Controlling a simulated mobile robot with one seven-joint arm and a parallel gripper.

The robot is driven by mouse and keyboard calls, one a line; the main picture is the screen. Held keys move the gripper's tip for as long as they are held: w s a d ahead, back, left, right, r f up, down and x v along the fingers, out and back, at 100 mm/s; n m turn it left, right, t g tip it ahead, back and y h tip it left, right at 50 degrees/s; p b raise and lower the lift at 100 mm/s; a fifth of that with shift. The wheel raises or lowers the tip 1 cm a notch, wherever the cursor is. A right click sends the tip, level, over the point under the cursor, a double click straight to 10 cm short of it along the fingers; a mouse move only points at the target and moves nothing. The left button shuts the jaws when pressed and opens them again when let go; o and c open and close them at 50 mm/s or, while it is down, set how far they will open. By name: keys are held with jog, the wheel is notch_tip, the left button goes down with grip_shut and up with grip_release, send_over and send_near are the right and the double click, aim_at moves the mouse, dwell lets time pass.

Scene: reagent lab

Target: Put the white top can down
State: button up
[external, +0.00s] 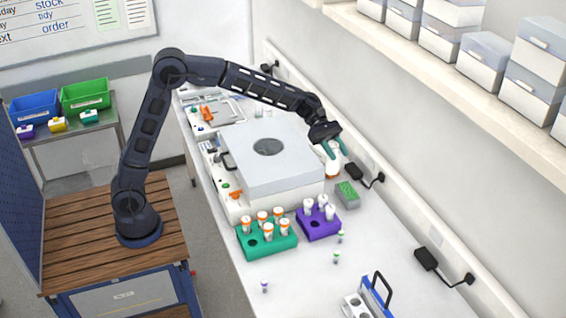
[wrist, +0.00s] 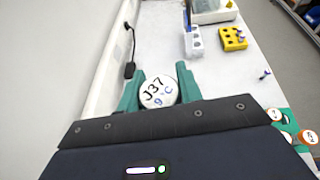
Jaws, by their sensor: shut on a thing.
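The white top can (external: 332,168) is a pale bottle with an orange band, upright beside the right side of the large white boxy instrument (external: 262,190). My gripper (external: 331,149) has green fingers and is shut on the can from above. In the wrist view the fingers of my gripper (wrist: 158,84) stand on either side of the top. The can's base is hard to see, so I cannot tell whether it touches the bench.
A green rack (external: 278,247) of orange-topped bottles and a purple rack (external: 311,236) of white-topped ones stand in front of the instrument. A grey box with green contents (external: 347,196) is close by. Black power adapters (external: 426,258) lie along the wall.

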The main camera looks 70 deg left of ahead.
jog(key=s+d+m+g+y, duration=0.1)
jog(key=s+d+m+g, duration=0.5)
jog(key=s+d, duration=2.1)
notch_tip(320, 180, down, 25)
jog(key=d, duration=0.1)
jog(key=shift+w, duration=0.4)
jog(key=shift+f+g, duration=0.25)
jog(key=shift+g, duration=0.15)
jog(key=o, duration=1.1)
jog(key=shift+c, duration=0.2)
